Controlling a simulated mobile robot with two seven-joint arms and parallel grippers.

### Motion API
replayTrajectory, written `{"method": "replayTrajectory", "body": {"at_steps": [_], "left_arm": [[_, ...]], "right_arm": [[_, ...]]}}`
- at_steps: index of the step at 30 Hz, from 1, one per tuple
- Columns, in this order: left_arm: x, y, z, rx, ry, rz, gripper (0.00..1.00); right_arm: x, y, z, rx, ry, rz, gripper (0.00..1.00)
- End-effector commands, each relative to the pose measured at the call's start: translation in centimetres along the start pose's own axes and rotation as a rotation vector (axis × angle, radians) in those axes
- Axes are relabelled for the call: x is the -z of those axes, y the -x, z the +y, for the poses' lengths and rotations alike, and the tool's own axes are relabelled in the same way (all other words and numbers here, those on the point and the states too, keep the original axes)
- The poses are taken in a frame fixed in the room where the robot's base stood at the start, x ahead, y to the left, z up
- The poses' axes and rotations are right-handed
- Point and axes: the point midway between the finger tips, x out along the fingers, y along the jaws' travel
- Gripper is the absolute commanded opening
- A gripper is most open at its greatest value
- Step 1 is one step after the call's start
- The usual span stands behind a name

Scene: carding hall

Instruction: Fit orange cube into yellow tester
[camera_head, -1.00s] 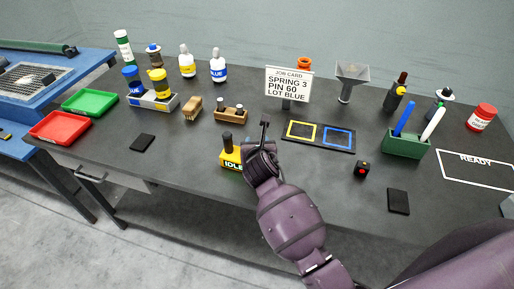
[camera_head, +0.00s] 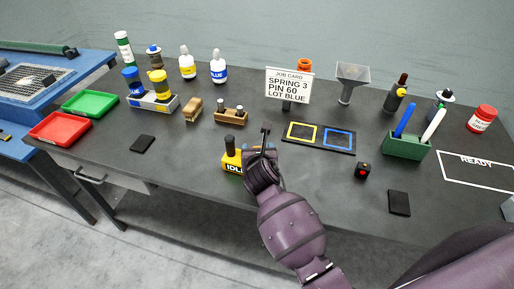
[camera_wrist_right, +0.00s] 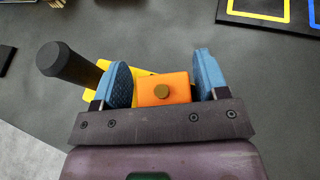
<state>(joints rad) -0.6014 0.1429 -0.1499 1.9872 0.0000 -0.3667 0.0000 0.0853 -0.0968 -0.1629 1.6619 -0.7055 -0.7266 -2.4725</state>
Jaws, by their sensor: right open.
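The yellow tester (camera_head: 231,159) stands near the table's front edge, with a black upright knob and a partly covered label that begins "IDL". In the right wrist view the tester (camera_wrist_right: 92,95) shows behind and left of the fingers, with its black knob (camera_wrist_right: 70,65). The orange cube (camera_wrist_right: 178,83), with a round brass stud on top, lies between the blue fingertips of my open right gripper (camera_wrist_right: 163,76). The right finger stands apart from it. The cube overlaps the tester in this view; how deep it sits is hidden. In the head view my right gripper (camera_head: 258,156) hides the cube.
A black board with yellow and blue squares (camera_head: 319,149) lies right of my gripper. A job card (camera_head: 288,85) and a wooden holder (camera_head: 231,117) stand behind. A small black box with a red mark (camera_head: 363,170) and a green pen holder (camera_head: 405,146) are further right.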

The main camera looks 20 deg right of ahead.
Motion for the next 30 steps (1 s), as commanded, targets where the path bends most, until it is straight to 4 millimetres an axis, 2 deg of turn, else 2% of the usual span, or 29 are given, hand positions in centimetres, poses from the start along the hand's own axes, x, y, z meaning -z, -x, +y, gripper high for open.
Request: {"method": "replayTrajectory", "body": {"at_steps": [15,21,30], "left_arm": [[0.1,0.6,-0.1,0.001,0.001,-0.011,0.43],[0.1,0.7,-0.1,0.001,0.001,-0.011,0.43],[0.1,0.7,-0.1,0.001,0.002,-0.012,0.43]], "right_arm": [[-0.2,9.1,0.1,-0.003,0.0,-0.005,0.68],[-0.2,10.9,0.1,-0.004,-0.001,-0.006,0.68],[-0.2,11.2,0.1,-0.003,-0.001,-0.006,0.68]]}}
